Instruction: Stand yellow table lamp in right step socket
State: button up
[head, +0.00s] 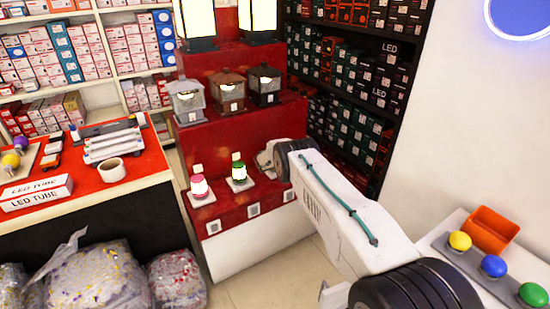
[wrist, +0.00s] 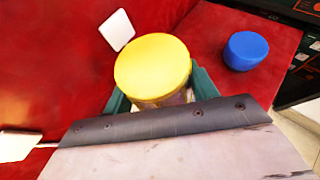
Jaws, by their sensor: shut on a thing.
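The yellow table lamp (wrist: 152,68) shows from above in the wrist view as a round yellow cap with a paler part below it. My gripper (wrist: 160,95) is shut on it, with a green finger on each side. In the head view my arm hides the lamp and the fingertips. The lower red step (head: 225,205) carries a pink lamp (head: 199,187) at left and a green lamp (head: 238,172) in the middle. The right step socket is hidden behind my wrist and under the lamp. I cannot tell whether the lamp's base touches the step.
A round blue-topped thing (wrist: 245,50) stands on red at right in the wrist view. A white tag (wrist: 117,29) is behind the lamp. Lanterns (head: 187,100) stand on the step above. A red-topped counter (head: 110,165) is at left; an orange bin (head: 489,229) is at right.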

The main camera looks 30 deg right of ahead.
jog(key=shift+f, duration=0.35)
jog(key=o, duration=1.2)
jog(key=v, duration=0.7)
jog(key=shift+s+a+r, duration=0.25)
